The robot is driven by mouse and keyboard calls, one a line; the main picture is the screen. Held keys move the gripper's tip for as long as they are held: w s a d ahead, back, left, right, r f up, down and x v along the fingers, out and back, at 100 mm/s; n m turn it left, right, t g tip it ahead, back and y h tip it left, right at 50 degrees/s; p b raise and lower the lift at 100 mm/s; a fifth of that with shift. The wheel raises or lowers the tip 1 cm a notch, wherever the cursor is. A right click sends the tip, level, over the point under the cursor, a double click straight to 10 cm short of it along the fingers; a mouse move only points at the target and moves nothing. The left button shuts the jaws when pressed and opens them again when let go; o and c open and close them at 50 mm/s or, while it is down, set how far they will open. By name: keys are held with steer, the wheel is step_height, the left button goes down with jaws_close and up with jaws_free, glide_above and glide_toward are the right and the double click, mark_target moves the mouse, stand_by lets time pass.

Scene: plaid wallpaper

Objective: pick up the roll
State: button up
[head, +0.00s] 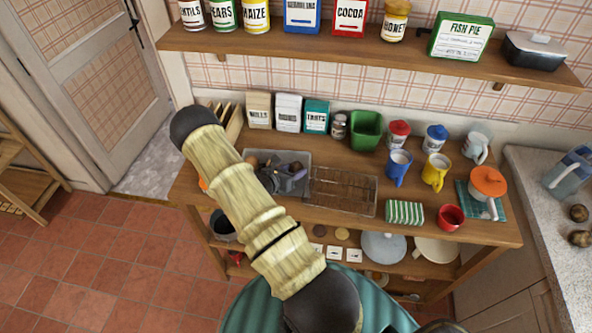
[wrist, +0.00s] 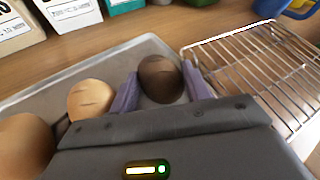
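In the wrist view a dark brown round roll (wrist: 160,78) sits between the two purple fingers of my gripper (wrist: 160,88). A finger lies close against each side of it, with no clear gap; whether they press on it I cannot tell. The roll is in or just over a grey metal tray (wrist: 52,91). A tan roll (wrist: 90,99) lies left of the left finger, and another tan roll (wrist: 24,145) is farther left, cut by the frame edge. In the head view my gripper (head: 288,180) is down at the tray (head: 262,156), and my arm hides part of it.
A wire rack (head: 342,191) lies right of the tray. Cartons (head: 288,113) and a green container (head: 366,131) stand behind. A shelf (head: 350,55) hangs above.

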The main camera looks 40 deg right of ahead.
mark_target(293, 168)
steer(key=c, duration=0.4)
steer(key=shift+o, duration=0.2)
step_height(293, 168, up, 10)
steer(key=shift+r+b, duration=0.1)
steer(key=shift+b, duration=1.1)
